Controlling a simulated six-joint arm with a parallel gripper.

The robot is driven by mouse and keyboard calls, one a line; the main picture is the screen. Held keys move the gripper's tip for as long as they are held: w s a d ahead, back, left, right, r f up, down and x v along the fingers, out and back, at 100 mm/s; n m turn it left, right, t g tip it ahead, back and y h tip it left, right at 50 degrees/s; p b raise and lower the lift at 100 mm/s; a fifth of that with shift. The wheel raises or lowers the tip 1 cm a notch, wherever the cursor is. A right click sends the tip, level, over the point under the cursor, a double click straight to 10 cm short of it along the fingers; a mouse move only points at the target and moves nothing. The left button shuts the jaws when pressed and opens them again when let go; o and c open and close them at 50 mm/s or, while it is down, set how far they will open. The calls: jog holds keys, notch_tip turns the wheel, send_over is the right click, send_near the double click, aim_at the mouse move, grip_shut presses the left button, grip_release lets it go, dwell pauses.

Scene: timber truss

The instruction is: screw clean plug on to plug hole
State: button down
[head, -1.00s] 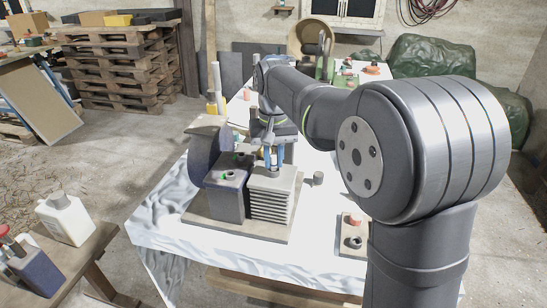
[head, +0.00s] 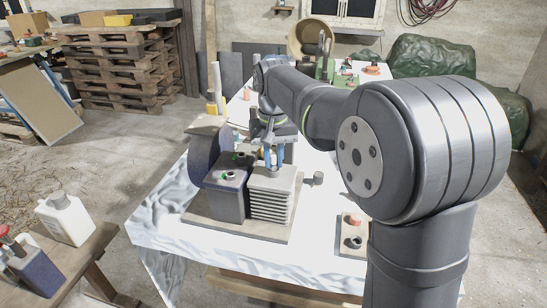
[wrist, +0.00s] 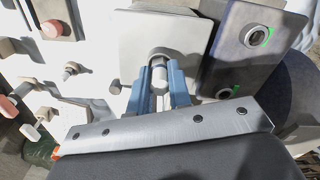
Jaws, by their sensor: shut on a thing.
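My gripper (head: 274,158) points down over the grey finned block (head: 272,203). In the wrist view its blue fingers (wrist: 160,86) are shut on a small light grey cylindrical plug (wrist: 160,88). The plug is at the round plug hole (wrist: 159,54) in the flat top of the finned block, which also shows in the wrist view (wrist: 190,30). The fingers hide part of the plug and hole, so I cannot tell how deep it sits. The dark block (head: 226,198) beside it has two round ports with green marks, one of them clear in the wrist view (wrist: 255,36).
Both blocks stand on a wooden base board (head: 197,217) on a white-clothed table (head: 305,245). A small dark cylinder (head: 318,178) stands to the right. A small board with a red part and a dark ring (head: 355,242) lies at the front right. Cloth between them is clear.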

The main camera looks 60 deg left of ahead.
aim_at(273, 154)
jog(key=m, duration=0.2)
jog(key=shift+m, duration=0.4)
jog(key=c, duration=1.3)
grip_release()
jog(key=shift+o, duration=0.2)
notch_tip(273, 154, up, 17)
jog(key=shift+r, duration=0.2)
jog(key=shift+f, duration=0.1)
notch_tip(273, 154, down, 17)
jog(key=shift+f, duration=0.15)
